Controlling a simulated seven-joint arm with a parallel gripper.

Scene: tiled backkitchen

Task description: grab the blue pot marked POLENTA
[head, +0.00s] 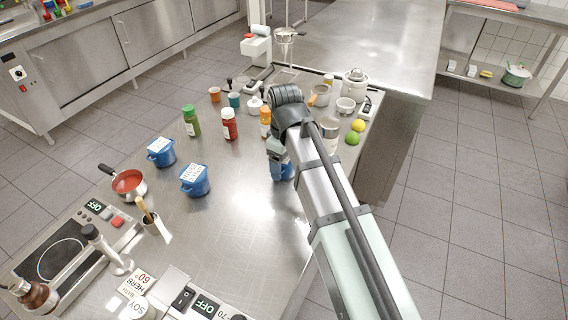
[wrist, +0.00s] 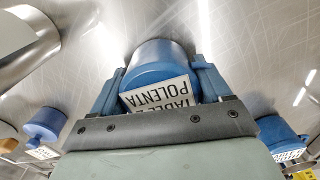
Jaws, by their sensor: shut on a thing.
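The blue pot marked POLENTA (wrist: 158,62) sits between the two fingers of my gripper (wrist: 160,85) in the wrist view, its white label readable upside down. My gripper is shut on it, one finger on each side. In the head view, a small blue part of this pot (head: 287,172) shows beside my arm, at the right part of the steel table; the arm hides most of it. I cannot tell whether it touches the table. Two other blue pots with white labels, a rear one (head: 161,153) and a front one (head: 195,181), stand to the left on the table.
A red-filled saucepan (head: 129,184) and a hotplate (head: 55,258) are at the left. Green (head: 191,121) and red (head: 229,125) bottles stand behind. Lemon (head: 358,126) and lime (head: 352,138) lie at the right. The table's middle (head: 235,225) is bare.

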